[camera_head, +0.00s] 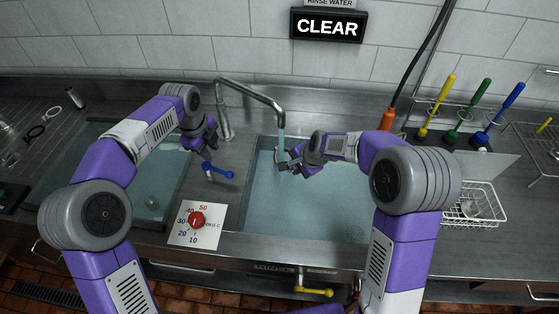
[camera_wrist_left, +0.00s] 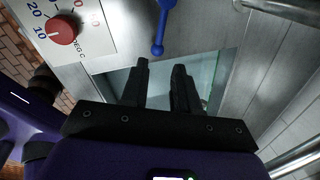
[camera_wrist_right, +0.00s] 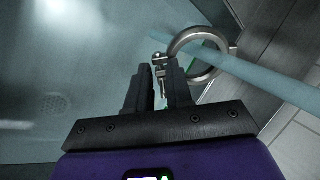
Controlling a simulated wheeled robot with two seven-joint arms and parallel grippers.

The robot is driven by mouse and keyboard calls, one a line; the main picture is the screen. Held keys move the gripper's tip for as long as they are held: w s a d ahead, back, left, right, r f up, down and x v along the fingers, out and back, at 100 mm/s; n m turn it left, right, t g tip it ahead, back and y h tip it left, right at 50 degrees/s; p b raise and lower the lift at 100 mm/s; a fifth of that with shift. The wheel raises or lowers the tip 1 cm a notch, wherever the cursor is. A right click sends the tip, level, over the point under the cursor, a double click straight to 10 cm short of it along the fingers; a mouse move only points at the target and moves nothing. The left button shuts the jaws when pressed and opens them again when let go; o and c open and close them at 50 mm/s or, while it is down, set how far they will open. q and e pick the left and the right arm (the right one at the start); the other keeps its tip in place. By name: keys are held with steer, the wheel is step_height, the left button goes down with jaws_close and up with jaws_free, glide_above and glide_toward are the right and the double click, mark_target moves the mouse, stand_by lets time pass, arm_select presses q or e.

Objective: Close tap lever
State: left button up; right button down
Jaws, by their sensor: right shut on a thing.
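The blue tap lever (camera_head: 219,172) sticks out over the metal ledge between the two basins. It also shows in the left wrist view (camera_wrist_left: 162,25), with its ball end beyond my fingertips. My left gripper (camera_head: 211,145) is above and behind the lever, not touching it. Its fingers (camera_wrist_left: 160,75) stand apart with nothing between them. The tap spout (camera_head: 255,92) pours a water stream (camera_head: 281,143) into the right basin. My right gripper (camera_head: 284,165) is shut on a metal ring clamp (camera_wrist_right: 224,46), gripping its small fitting. The ring is at the stream.
The right basin (camera_head: 260,215) and left basin (camera_head: 120,140) hold water. A temperature dial (camera_head: 197,220) sits on the ledge front. A yellow lever (camera_head: 315,292) is below the right basin. Coloured brushes (camera_head: 487,113) and a white wire basket (camera_head: 470,207) stand right. A sign reads CLEAR (camera_head: 327,26).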

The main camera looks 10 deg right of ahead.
mark_target(218, 171)
arm_select(q)
steer(key=shift+a, duration=0.1)
steer(key=c, duration=0.4)
steer(key=shift+s+a+f, duration=0.15)
steer(key=shift+a+f, duration=0.05)
steer(key=shift+a, duration=0.1)
jaws_close()
steer(key=s+a+f+n+h, duration=0.1)
steer(key=s+a+f+h, duration=0.1)
steer(key=s+a+h, duration=0.45)
steer(key=shift+y, duration=0.55)
steer(key=w+d+f, duration=0.1)
steer(key=f, duration=0.2)
steer(key=w+d+f, duration=0.1)
steer(key=f, duration=0.1)
steer(key=w+d+f, duration=0.2)
steer(key=f, duration=0.1)
steer(key=shift+f, duration=0.35)
steer(key=w, duration=0.1)
steer(key=w+d, duration=0.1)
steer(key=shift+w+d+f, duration=0.3)
steer(key=shift+w+f, duration=0.05)
steer(key=shift+w+d, duration=0.2)
steer(key=shift+w, duration=0.15)
